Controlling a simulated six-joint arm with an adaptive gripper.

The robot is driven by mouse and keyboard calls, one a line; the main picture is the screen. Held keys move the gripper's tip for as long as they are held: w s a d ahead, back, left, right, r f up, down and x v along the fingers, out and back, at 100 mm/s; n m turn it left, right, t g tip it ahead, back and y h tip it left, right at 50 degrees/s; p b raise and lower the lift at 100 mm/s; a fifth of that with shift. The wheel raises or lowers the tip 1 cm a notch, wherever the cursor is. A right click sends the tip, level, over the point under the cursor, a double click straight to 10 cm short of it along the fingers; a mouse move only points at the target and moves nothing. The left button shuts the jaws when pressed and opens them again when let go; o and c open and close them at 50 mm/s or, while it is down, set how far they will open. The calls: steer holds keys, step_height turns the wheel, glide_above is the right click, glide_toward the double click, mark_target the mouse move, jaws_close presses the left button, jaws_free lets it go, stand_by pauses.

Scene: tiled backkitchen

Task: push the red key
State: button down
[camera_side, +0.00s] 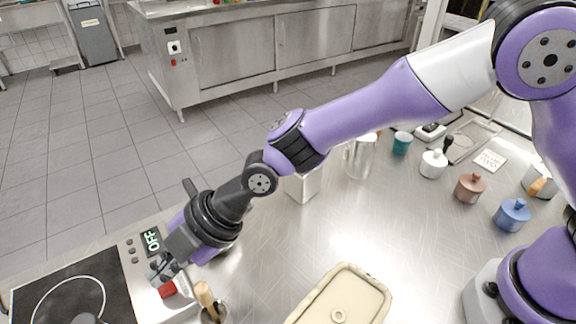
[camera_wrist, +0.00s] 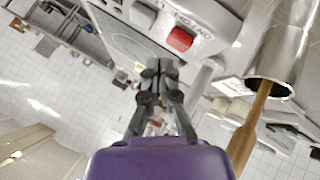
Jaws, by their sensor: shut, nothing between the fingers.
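The red key (camera_side: 167,289) sits on the metal front panel of the cooker (camera_side: 150,300), at the lower left of the side view. In the wrist view the red key (camera_wrist: 180,39) lies just above and right of my fingertips, with a grey key to its left. My gripper (camera_side: 155,270) is shut and empty, tilted down close to the red key. In the wrist view my gripper (camera_wrist: 160,66) has its fingertips together. Whether the fingertips touch the key cannot be told. The display (camera_side: 152,241) reads OFF.
A wooden handle (camera_side: 205,296) stands in a metal container beside the red key; the wrist view shows the wooden handle (camera_wrist: 248,135) at the right. A beige tray (camera_side: 374,300) lies to the right. Several pots and jars stand further back. The middle of the worktop is clear.

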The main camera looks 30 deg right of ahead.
mark_target(173, 284)
step_height(173, 284, up, 6)
steer(key=shift+f, duration=0.1)
stand_by(0.4)
steer(key=d+r+m+t+h, duration=0.2)
steer(key=d+r+m, duration=0.3)
steer(key=d, duration=0.6)
steer(key=d+r+m+t+h, duration=0.1)
steer(key=d+r+m+h, duration=0.35)
steer(key=d, duration=0.75)
steer(key=s+d+f+m+h, duration=0.2)
steer(key=s+d+f+m, duration=0.1)
steer(key=s+d+m, duration=0.8)
steer(key=d+m, duration=0.3)
steer(key=d, duration=0.1)
steer(key=shift+f, duration=0.2)
